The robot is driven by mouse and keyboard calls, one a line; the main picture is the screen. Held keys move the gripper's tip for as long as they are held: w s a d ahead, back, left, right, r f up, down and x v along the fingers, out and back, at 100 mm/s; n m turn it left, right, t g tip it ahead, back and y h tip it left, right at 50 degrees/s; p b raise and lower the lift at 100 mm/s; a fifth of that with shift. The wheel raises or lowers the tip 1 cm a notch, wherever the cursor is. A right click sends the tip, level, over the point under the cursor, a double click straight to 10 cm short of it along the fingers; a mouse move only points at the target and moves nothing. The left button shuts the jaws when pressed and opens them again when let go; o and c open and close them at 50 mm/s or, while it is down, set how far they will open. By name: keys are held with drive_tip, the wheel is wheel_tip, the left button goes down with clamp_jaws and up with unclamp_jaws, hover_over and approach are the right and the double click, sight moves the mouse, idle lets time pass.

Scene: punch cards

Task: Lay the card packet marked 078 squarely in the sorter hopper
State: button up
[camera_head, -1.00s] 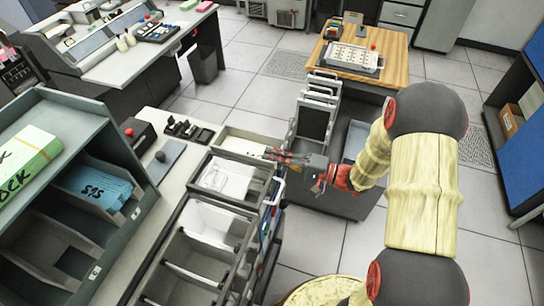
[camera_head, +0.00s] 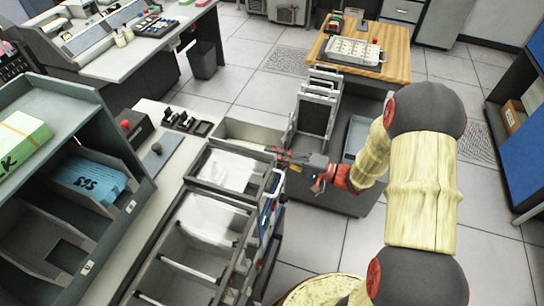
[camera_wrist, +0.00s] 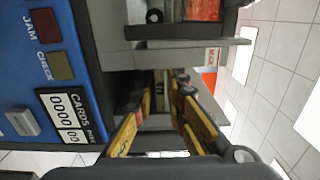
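The card sorter's row of grey bays (camera_head: 200,225) runs through the middle of the head view, and its blue panel (camera_head: 268,212) shows edge-on. I cannot tell for certain which part is the hopper. In the wrist view the blue panel (camera_wrist: 38,75), marked JAM, CHECK and CARDS, is close on the left. My gripper (camera_head: 273,154) is beside the bays' far right corner. In the wrist view my yellow-sided fingers (camera_wrist: 160,95) point into a grey recess near a MAX label (camera_wrist: 211,57). A narrow tan strip shows between them. I cannot make out a packet marked 078.
A grey rack (camera_head: 110,118) at left holds a blue packet (camera_head: 88,180) and a green packet (camera_head: 22,140). Upright grey frames (camera_head: 315,115) stand beyond my gripper. A wooden table (camera_head: 397,70) with a white tray is farther back. Open tiled floor (camera_head: 310,245) lies right of the sorter.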

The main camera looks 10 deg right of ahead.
drive_tip(key=o, duration=0.3)
drive_tip(key=shift+d, duration=0.15)
drive_tip(key=v, duration=1.1)
drive_tip(key=shift+s+d+f, duration=0.15)
drive_tip(key=shift+s+d, duration=0.15)
